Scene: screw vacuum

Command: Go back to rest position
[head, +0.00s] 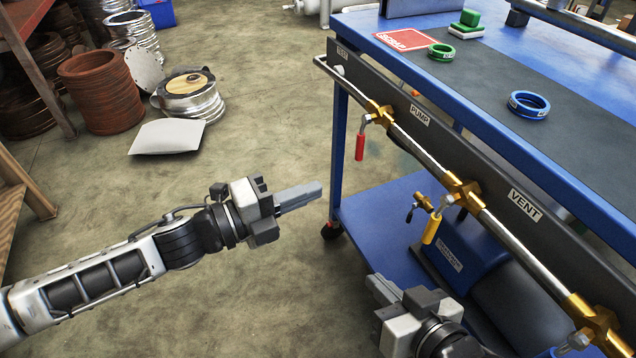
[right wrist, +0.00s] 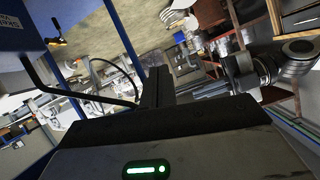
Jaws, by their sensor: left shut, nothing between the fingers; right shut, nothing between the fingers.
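My left gripper (head: 300,197) is shut and empty in the head view. It hangs over the open floor, left of the blue workbench (head: 345,140), with its fingers pointing right. My right gripper (head: 380,288) is shut and empty at the bottom of the head view, in front of the bench's lower shelf. Its fingers (right wrist: 157,88) also show shut in the right wrist view. Neither gripper appears to hold or touch anything.
A pipe with brass valves runs along the bench front, with a red handle (head: 360,147) and a yellow handle (head: 432,228). A blue ring (head: 528,104) and green ring (head: 441,52) lie on top. Rusty rings (head: 100,92) stand far left. The middle floor is clear.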

